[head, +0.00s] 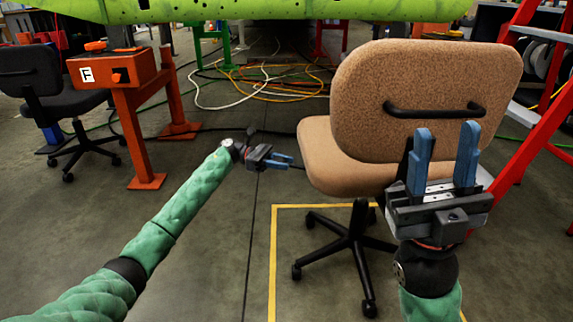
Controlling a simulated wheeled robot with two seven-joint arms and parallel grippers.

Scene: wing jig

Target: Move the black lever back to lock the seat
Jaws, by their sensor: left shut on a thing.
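A tan office chair (425,85) with a black base stands at right of centre, its backrest toward me. My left gripper (290,160) is beside the left edge of the seat. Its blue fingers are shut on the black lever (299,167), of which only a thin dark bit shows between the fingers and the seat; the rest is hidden. My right gripper (446,132) is in front of the backrest, fingers upright, wide apart and empty. It appears just below the black handle (433,111) on the backrest and hides part of the chair's lower right.
A yellow floor outline (273,255) surrounds the chair's base. A red ladder (530,120) stands close on the right. An orange stand (140,110) and a dark chair (45,85) are at left. Hoses and cables (265,85) lie behind, below a green wing (240,10). The floor at front centre is clear.

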